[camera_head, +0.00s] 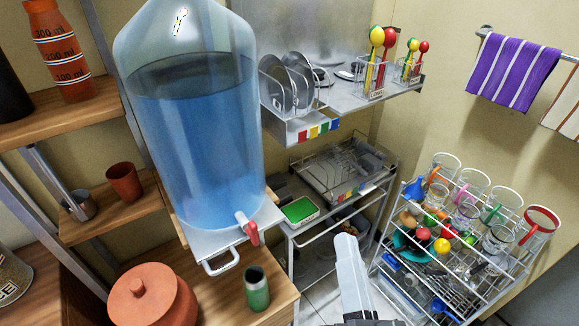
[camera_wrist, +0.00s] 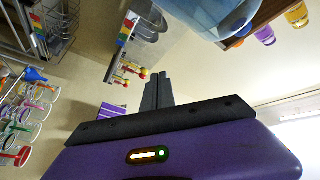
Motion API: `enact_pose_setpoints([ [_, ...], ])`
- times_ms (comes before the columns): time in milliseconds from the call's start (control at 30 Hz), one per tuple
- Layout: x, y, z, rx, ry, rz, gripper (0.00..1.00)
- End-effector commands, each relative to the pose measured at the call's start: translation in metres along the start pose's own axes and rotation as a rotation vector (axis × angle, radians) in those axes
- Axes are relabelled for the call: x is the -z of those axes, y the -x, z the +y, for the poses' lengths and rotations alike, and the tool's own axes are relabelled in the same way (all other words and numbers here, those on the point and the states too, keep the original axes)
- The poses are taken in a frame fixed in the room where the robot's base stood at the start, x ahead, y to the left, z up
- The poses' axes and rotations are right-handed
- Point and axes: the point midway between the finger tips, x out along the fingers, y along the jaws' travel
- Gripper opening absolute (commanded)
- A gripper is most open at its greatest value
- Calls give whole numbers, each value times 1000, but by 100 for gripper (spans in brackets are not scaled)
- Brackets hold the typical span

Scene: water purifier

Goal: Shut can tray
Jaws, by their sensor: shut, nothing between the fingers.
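The large clear water can (camera_head: 195,130), filled with blue water, stands on a pale metal can tray (camera_head: 232,238). A red tap (camera_head: 248,228) is at its lower front. The tray juts forward from under the can, with a looped handle (camera_head: 222,264) on its front edge. My gripper (camera_head: 347,242) is to the right of the tray and apart from it, pointing up. In the wrist view, its two dark fingers (camera_wrist: 158,78) are together and empty. The can's base (camera_wrist: 215,18) shows at the top there; the tray handle cannot be made out.
A green cup (camera_head: 256,290) and a clay pot (camera_head: 150,300) stand on the wooden top below the tray. A wire rack of mugs (camera_head: 455,240) stands right, and a metal shelf with plates (camera_head: 350,98) is behind. Open space lies around my gripper.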

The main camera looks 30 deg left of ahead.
Motion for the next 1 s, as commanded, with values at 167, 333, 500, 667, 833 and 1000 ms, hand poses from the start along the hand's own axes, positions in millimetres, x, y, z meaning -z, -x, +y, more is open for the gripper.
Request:
enact_pose_setpoints([
  [167, -14, -47, -49, 53, -285, -102, 0],
  [333, -37, -62, -52, -16, -548, -209, 0],
  [500, -58, -57, -38, -110, -718, -270, 0],
  [667, -62, -59, -36, -133, -780, -277, 0],
  [833, -67, -78, -37, -131, -782, -277, 0],
  [1000, -76, -109, -37, -131, -781, -277, 0],
])
